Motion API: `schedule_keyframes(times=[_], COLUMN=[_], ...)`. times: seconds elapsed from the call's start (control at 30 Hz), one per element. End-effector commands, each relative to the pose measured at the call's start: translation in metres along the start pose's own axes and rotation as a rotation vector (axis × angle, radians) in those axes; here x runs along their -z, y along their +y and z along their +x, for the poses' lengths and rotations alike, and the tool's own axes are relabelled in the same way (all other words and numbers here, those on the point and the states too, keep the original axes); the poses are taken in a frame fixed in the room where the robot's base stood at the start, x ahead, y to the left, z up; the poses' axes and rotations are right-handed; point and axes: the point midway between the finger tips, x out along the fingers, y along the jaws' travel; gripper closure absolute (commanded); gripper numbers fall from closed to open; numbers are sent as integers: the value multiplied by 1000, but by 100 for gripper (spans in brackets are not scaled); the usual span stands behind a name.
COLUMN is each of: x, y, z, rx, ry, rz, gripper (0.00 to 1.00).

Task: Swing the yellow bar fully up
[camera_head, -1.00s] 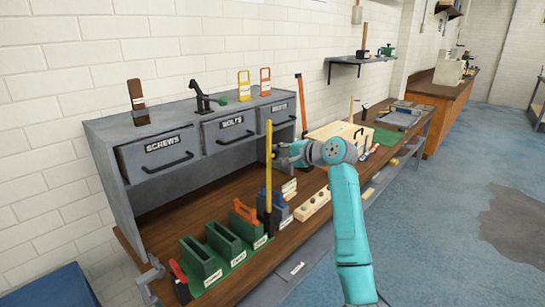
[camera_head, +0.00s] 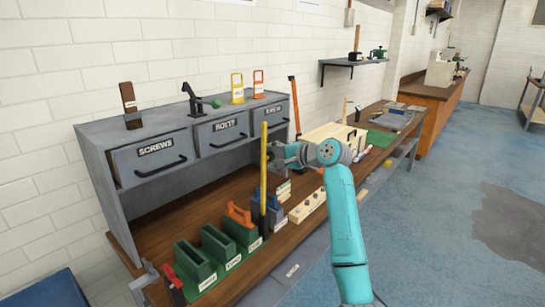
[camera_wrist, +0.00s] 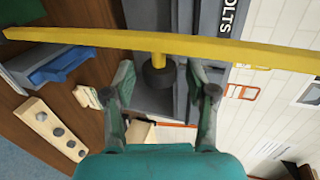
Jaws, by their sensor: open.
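The yellow bar (camera_head: 264,165) stands upright at the bench's front, its lower end by a dark mount (camera_head: 268,222). In the wrist view the bar (camera_wrist: 70,37) runs across the top of the picture. A short yellow stub with a black collar or knob (camera_wrist: 158,78) stands out from it towards my gripper. My gripper (camera_head: 273,155) is beside the bar's upper half, on its right. In the wrist view my gripper (camera_wrist: 160,84) is open, with one finger on each side of the knob. I cannot tell whether either finger touches it.
A grey drawer cabinet (camera_head: 150,136) stands behind the bar. Green holders (camera_head: 195,262) and an orange-handled piece (camera_head: 239,214) are left of the bar. A blue piece (camera_wrist: 60,65) and a pale block with dark knobs (camera_head: 308,206) are close by. A wall shelf (camera_head: 353,63) is farther right.

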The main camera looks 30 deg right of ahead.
Motion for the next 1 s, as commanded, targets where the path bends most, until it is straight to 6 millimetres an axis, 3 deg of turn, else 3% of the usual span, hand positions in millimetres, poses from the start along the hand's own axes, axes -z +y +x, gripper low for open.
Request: schedule_keyframes(times=[0.17, 0.6, 0.8, 1.0], x=[1, 1, 1, 0], y=[0, 0, 0, 0], z=[-20, -101, -116, -118], rx=[1, 2, 1, 0], ry=[1, 2, 2, 1], rz=[-1, 0, -1, 0], gripper=[43, 43, 43, 43])
